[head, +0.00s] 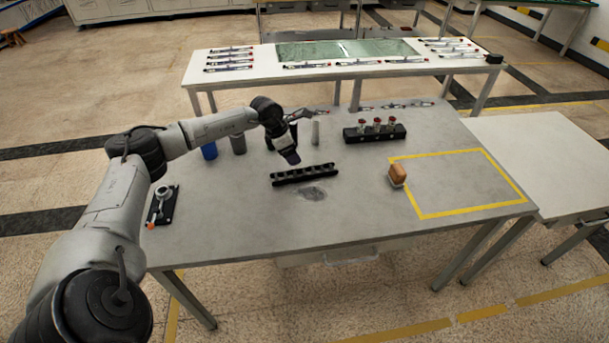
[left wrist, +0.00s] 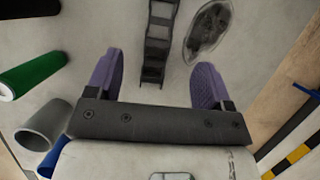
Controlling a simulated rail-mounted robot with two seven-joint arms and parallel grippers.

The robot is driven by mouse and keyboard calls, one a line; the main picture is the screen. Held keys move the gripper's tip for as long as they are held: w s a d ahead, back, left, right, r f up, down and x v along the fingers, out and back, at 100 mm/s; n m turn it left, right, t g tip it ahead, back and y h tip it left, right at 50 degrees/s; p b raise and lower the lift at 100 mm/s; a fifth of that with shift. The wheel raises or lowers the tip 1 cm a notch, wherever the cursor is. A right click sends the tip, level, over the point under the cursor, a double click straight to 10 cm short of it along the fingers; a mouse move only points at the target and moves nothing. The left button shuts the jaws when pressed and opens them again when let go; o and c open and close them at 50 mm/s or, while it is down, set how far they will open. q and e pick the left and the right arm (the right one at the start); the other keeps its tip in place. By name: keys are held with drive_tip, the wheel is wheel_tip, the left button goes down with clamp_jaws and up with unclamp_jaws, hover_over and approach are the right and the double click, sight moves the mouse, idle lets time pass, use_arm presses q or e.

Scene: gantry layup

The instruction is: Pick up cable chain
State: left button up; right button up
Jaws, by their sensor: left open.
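The cable chain (head: 303,174) is a black segmented strip lying on the grey table (head: 360,220), near its middle. In the left wrist view the chain (left wrist: 157,40) runs away from me, with its near end between my finger lines. My left gripper (head: 290,158) is above the table just behind the chain's left part, pointing down. Its two purple fingers stand wide apart in the left wrist view (left wrist: 155,80), with nothing held. The chain appears apart from both fingers. My right gripper is not in view.
A flat clear oval item (head: 314,193) lies just in front of the chain. Cylinders, blue (head: 209,151) and grey (head: 238,144), stand behind left. A black rack (head: 375,133) is at back right. A brown block (head: 397,174) sits by the empty yellow-taped area (head: 460,185).

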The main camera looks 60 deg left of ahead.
use_arm(q)
hover_over(304, 171)
drive_tip(key=s, duration=0.2)
drive_tip(key=f, duration=0.4)
drive_tip(key=shift+a+f+b, duration=0.35)
drive_tip(key=shift+b+x, duration=0.75)
drive_tip(key=shift+x, duration=1.85)
drive_tip(key=shift+d, duration=0.15)
drive_tip(key=shift+s, duration=0.1)
drive_tip(key=shift+c, duration=0.7)
drive_tip(key=c, duration=0.9)
